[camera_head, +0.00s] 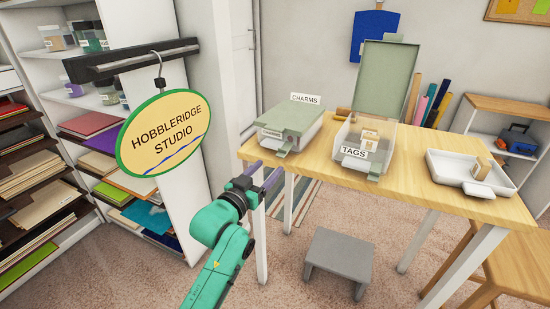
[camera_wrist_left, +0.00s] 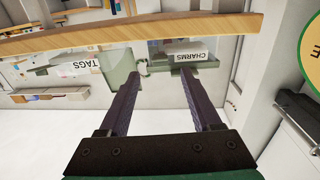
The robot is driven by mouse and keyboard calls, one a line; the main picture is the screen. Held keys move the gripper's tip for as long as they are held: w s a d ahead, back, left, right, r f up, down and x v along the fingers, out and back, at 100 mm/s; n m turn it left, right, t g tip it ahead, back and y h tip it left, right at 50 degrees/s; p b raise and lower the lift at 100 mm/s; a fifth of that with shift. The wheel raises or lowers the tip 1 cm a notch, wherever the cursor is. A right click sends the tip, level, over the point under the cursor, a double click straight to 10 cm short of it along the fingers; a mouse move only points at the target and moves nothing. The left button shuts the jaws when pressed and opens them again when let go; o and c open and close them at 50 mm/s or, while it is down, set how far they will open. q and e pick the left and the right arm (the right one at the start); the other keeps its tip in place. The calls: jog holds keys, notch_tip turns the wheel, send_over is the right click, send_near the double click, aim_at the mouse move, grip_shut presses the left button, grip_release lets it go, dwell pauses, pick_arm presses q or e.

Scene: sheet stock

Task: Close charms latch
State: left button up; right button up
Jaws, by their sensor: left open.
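The charms box (camera_head: 291,120) stands at the left end of the wooden table, with its green lid down. In the left wrist view the CHARMS label (camera_wrist_left: 190,55) appears upside down, beyond the fingertips. My left gripper (camera_head: 266,173) is open and empty, in front of the table's left corner, below and apart from the box. Its two dark fingers are spread in the left wrist view (camera_wrist_left: 160,73). My right gripper is not in view.
A clear TAGS box (camera_head: 373,162) with its green lid raised stands right of the charms box. A white tray (camera_head: 450,175) is farther right. The table edge (camera_wrist_left: 200,28) lies close to the gripper. A hanging sign (camera_head: 163,130) is at left, a grey stool (camera_head: 339,255) below.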

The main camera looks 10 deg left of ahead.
aim_at(282, 153)
pick_arm(q)
jog(key=x, duration=0.7)
jog(key=shift+w+d, duration=0.1)
jog(key=shift+w, duration=0.05)
grip_shut()
jog(key=shift+r+p, duration=0.2)
jog(key=shift+p, duration=0.35)
notch_tip(282, 153, up, 4)
jog(key=g+y+p, duration=0.2)
jog(key=g+p, duration=0.3)
jog(key=p, duration=1.2)
jog(key=shift+w+g+p, duration=0.15)
jog(key=shift+g+p, duration=0.15)
jog(key=shift+p, duration=0.05)
jog(key=shift+w+d+g+y+p, duration=0.15)
jog(key=shift+g+y+p, duration=0.25)
jog(key=shift+p, duration=0.3)
jog(key=shift+f, duration=0.1)
grip_release()
